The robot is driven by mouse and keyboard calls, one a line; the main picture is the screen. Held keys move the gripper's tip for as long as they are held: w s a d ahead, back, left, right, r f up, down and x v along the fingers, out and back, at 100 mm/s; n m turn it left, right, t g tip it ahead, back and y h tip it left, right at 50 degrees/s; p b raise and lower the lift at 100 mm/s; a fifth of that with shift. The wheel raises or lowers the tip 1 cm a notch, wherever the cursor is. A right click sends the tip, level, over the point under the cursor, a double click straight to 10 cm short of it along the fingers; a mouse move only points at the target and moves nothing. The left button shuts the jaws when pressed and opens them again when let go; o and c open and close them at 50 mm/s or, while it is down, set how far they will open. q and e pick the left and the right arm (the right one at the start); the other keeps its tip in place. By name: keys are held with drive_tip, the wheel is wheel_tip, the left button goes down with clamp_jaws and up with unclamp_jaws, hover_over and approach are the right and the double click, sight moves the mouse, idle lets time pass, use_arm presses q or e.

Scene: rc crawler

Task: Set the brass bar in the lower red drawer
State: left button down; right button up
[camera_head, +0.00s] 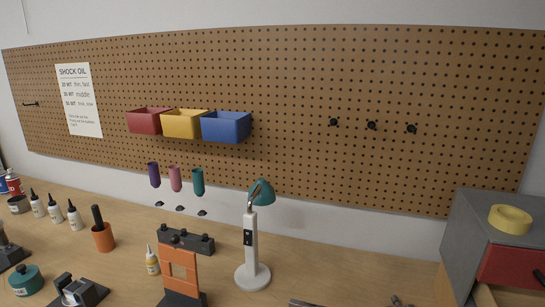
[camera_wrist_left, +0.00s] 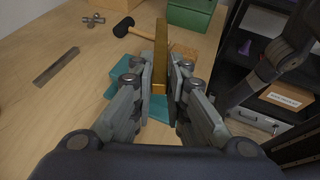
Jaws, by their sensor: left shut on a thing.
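My left gripper (camera_wrist_left: 160,76) is shut on the brass bar (camera_wrist_left: 161,48) in the left wrist view. The bar is long and golden and points away from the wrist between the fingers, over the wooden bench. In the head view a red drawer front (camera_head: 512,267) shows on the grey cabinet (camera_head: 478,226) at the right edge. Its lower part is cut off by the frame, and I cannot tell whether a lower red drawer is in view. Neither gripper shows in the head view, and my right gripper is not seen.
Yellow tape (camera_head: 510,219) lies on the cabinet. A lamp (camera_head: 252,275) and an orange stand (camera_head: 181,268) are on the bench. The left wrist view shows a hammer (camera_wrist_left: 124,27), a steel ruler (camera_wrist_left: 56,67), a teal object (camera_wrist_left: 118,88), a green box (camera_wrist_left: 190,14) and dark shelves.

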use_arm(q)
drive_tip(key=w+a+f+n+t+y, duration=0.1)
drive_tip(key=w+a+n+t, duration=0.2)
drive_tip(key=a, duration=0.5)
drive_tip(key=w+a+f+n+t+y, duration=0.1)
drive_tip(key=w+a+f+n+t, duration=0.1)
drive_tip(key=a, duration=0.6)
drive_tip(key=shift+w+f+n+t, duration=0.2)
drive_tip(key=shift+w+n+t, duration=0.3)
drive_tip(key=shift+n+t, duration=0.45)
drive_tip(key=shift+d+f+y, duration=0.1)
drive_tip(key=shift+y, duration=0.2)
